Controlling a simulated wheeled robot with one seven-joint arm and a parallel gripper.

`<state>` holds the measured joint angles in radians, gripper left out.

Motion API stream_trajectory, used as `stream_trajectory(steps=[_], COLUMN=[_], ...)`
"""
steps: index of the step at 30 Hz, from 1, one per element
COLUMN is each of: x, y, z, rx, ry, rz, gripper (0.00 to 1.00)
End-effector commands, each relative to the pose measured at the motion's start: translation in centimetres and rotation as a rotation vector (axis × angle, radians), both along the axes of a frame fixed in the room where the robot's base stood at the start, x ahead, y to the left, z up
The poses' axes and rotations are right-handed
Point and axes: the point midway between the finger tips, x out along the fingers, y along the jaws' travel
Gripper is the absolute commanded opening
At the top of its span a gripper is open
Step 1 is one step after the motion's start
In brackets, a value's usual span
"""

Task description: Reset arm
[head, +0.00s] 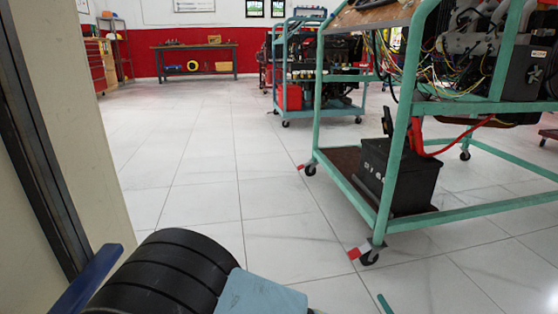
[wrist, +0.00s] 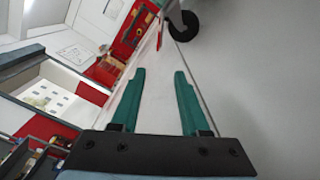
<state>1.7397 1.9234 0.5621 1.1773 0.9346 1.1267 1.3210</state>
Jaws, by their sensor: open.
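My gripper (wrist: 159,72) shows in the wrist view with its two green fingers apart and nothing between them. Behind the fingers is the dark gripper body. In the head view, only a small green tip, which looks like one of my fingers, shows at the bottom edge; the rest of my gripper is out of frame there. Black and light blue parts of my arm fill the bottom of that view, low over the floor.
A green engine trainer frame (head: 398,150) on casters stands at right, with a black battery (head: 398,177) on its lower shelf. Another trainer (head: 318,75) stands behind. A workbench (head: 195,62) is at the red wall. A pale panel (head: 70,120) stands close at left. The middle floor (head: 215,165) is clear.

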Motion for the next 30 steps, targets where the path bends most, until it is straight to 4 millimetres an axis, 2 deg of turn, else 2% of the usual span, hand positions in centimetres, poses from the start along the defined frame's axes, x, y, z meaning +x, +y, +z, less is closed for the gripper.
stream_trajectory(steps=[11,17,23,26,30], x=[2.1,3.9,5.9,6.8,7.7], y=[2.2,4.5,8.2,10.9,15.4], z=[2.3,4.5,7.7,10.1,14.5], rx=[-0.112,-0.23,-0.41,-0.543,-0.788], ry=[0.038,0.068,0.095,0.101,0.086], rz=[0.137,0.278,0.49,0.644,0.917], gripper=[0.45,0.45,0.45,0.45,0.45])
